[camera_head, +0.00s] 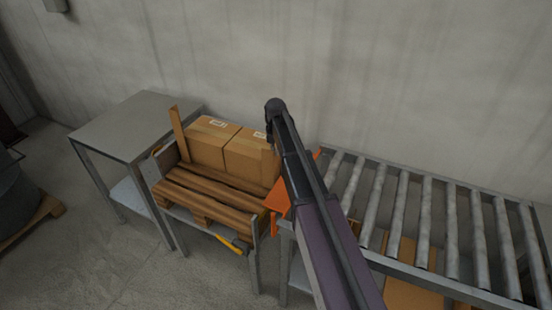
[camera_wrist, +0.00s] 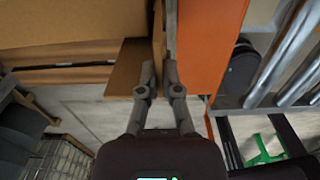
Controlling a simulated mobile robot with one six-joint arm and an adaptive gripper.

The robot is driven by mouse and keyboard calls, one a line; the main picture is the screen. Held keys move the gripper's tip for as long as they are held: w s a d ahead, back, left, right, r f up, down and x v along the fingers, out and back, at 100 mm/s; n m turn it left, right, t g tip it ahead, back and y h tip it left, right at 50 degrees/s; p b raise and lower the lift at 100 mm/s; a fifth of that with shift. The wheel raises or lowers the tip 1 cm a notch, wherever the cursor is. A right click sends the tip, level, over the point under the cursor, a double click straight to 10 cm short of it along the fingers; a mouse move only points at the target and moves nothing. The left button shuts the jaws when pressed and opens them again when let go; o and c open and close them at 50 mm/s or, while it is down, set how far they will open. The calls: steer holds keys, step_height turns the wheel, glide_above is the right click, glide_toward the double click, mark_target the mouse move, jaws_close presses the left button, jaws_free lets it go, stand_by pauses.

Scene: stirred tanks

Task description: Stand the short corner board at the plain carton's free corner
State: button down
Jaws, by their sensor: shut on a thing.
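Two brown cartons stand side by side on a slatted wooden pallet (camera_head: 205,196), the left carton (camera_head: 206,149) and the right carton (camera_head: 243,154). Both show pale labels; I cannot tell which is the plain one. A taller board (camera_head: 180,135) stands upright at the left carton's outer corner. My gripper (camera_wrist: 159,78) is shut on the short corner board (camera_wrist: 127,67), a brown angled piece, beside a carton (camera_wrist: 70,22) in the wrist view.
An orange panel (camera_wrist: 207,45) stands close to the right of my gripper. A roller conveyor (camera_head: 430,220) lies beyond it on the right. A grey table (camera_head: 135,122) stands left of the pallet stand. A yellow tool (camera_head: 232,243) hangs at the stand's front.

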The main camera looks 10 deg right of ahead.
steer(key=shift+f+b, duration=0.7)
steer(key=shift+f, duration=0.45)
steer(key=c, duration=0.8)
jaws_free()
steer(key=shift+r, duration=0.2)
step_height(320, 180, up, 12)
steer(key=p, duration=1.2)
steer(key=shift+s, duration=0.15)
